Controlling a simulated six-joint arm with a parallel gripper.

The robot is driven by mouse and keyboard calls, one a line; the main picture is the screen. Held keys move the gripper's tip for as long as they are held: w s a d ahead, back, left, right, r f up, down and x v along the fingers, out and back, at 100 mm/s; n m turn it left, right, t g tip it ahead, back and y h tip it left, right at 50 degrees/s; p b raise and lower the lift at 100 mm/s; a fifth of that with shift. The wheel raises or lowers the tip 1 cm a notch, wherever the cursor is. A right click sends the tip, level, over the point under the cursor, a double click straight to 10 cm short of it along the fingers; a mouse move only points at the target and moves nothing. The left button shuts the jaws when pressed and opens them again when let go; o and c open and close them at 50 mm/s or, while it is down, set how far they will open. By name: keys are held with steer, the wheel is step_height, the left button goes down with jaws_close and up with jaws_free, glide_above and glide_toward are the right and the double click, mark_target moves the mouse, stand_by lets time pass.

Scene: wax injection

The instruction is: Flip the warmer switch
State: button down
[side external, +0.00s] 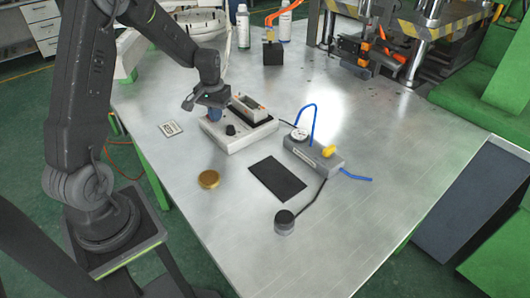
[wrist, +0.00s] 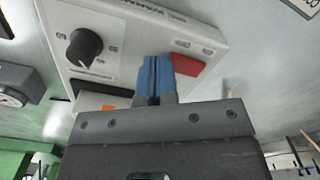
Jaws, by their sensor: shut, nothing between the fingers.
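The warmer is a white box (side external: 240,139) near the middle of the table, with a dark well (side external: 248,107) on top and a black knob (side external: 230,129). In the wrist view the warmer's white panel (wrist: 135,38) fills the upper part, with a black dial (wrist: 84,47) at left and a red switch (wrist: 188,65) at right. My gripper (side external: 214,114) is low over the warmer's left end. Its blue fingers (wrist: 155,66) are shut together, with nothing between them, immediately left of the red switch. I cannot tell whether they touch it. The gripper hides the switch in the side view.
In front are a black mat (side external: 277,179), a brass tin (side external: 209,179) and a black cylinder (side external: 284,222). A marker card (side external: 170,129) lies left.

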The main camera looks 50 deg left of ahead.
steer(key=shift+f, duration=0.2)
step_height(320, 180, up, 7)
stand_by(1.0)
steer(key=s+d+r+m+t, duration=0.1)
steer(key=s+d+r+m, duration=0.1)
steer(key=d+r, duration=0.55)
steer(key=s+d+r+m+t, duration=0.2)
steer(key=s+d, duration=0.5)
steer(key=d, duration=0.1)
steer(key=s+d+r+m+t, duration=0.2)
steer(key=s+d+r, duration=0.1)
steer(key=s+d, duration=0.5)
steer(key=shift+s+d+r+t, duration=0.15)
steer(key=shift+s+r+t, duration=0.15)
steer(key=shift+r, duration=0.05)
steer(key=c, duration=1.8)
jaws_free()
steer(key=shift+c, duration=0.2)
